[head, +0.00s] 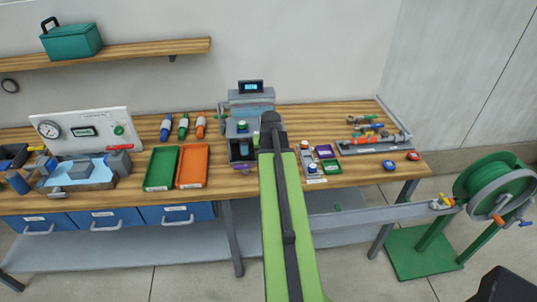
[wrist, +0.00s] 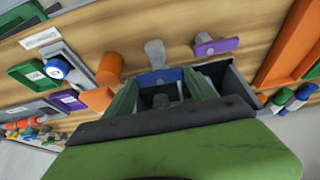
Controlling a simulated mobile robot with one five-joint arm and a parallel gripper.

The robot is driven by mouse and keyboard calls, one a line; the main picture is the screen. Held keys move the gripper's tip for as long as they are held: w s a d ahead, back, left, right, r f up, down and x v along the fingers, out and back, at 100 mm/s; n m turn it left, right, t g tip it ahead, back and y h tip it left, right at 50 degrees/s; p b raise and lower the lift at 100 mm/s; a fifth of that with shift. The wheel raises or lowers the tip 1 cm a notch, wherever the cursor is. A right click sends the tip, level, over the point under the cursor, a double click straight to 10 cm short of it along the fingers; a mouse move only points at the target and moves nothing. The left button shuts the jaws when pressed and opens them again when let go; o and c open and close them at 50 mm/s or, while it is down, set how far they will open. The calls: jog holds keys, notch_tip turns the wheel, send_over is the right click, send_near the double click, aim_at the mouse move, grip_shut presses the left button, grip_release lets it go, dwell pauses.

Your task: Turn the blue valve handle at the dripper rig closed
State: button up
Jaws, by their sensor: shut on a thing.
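The blue valve handle (wrist: 160,76) shows in the wrist view as a short blue bar between the two green fingers of my gripper (wrist: 162,80). A grey stem (wrist: 155,52) stands just beyond it. My gripper is shut on the blue handle. An orange handle (wrist: 110,66) is to its left and a purple handle (wrist: 217,45) to its right, both apart from the fingers. In the head view my arm reaches to the bench beside the grey machine (head: 250,100) with a small screen, and it hides the fingers and the handle.
An orange tray (head: 192,166) and a green tray (head: 161,168) lie left of the machine. Small boxes, including a purple one (head: 324,151), stand close to the right of my arm. A gauge panel (head: 85,135) is at the left, a green reel (head: 495,195) at the right.

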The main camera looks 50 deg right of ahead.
jog(key=o, duration=1.4)
jog(key=shift+c, duration=0.2)
jog(key=shift+r, duration=0.1)
